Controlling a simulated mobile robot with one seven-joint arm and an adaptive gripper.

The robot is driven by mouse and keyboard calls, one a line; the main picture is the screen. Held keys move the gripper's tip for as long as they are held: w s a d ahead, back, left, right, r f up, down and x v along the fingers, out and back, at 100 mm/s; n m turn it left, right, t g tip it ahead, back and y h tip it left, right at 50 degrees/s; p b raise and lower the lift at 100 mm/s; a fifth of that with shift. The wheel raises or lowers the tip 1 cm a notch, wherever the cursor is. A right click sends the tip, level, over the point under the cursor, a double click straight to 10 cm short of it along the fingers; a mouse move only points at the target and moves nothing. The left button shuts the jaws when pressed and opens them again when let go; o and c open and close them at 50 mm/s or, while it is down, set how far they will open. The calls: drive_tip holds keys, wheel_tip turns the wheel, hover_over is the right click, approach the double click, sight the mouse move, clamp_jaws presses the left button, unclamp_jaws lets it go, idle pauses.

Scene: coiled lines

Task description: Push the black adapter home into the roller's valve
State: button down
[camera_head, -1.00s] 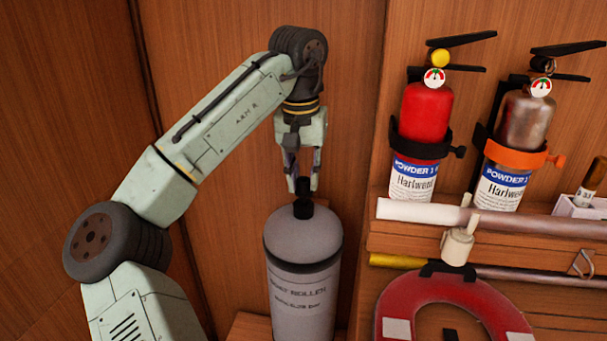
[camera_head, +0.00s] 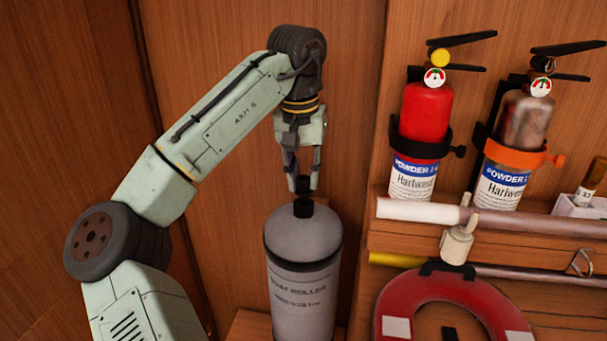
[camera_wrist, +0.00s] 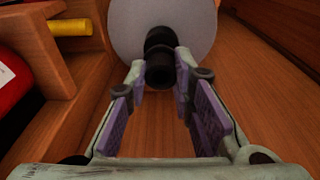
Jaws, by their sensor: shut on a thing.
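The grey boat roller (camera_head: 303,244) stands upright below my arm, with a black valve (camera_head: 303,208) on its domed top. The black adapter (camera_head: 303,185) sits upright right above the valve, in line with it. How deep it is seated cannot be told. My gripper (camera_head: 304,180) points straight down and is shut on the adapter. In the wrist view, the adapter (camera_wrist: 160,70) lies between the fingertips of my gripper (camera_wrist: 161,76), with the roller's pale end (camera_wrist: 197,30) beyond. The adapter's end hides most of the valve there.
A red extinguisher (camera_head: 427,112) and a worn metal one (camera_head: 526,122) hang on the wall at right. A pale pole (camera_head: 420,210), a yellow-tipped pole (camera_head: 395,259) and a red horseshoe buoy (camera_head: 400,300) are right of the roller. Wood panels stand behind.

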drive_tip(key=shift+f, duration=0.15)
drive_tip(key=shift+f+b, duration=0.55)
drive_tip(key=shift+f, duration=0.65)
drive_tip(key=c, duration=1.6)
unclamp_jaws()
drive_tip(key=shift+o, duration=0.7)
drive_tip(key=o, duration=0.5)
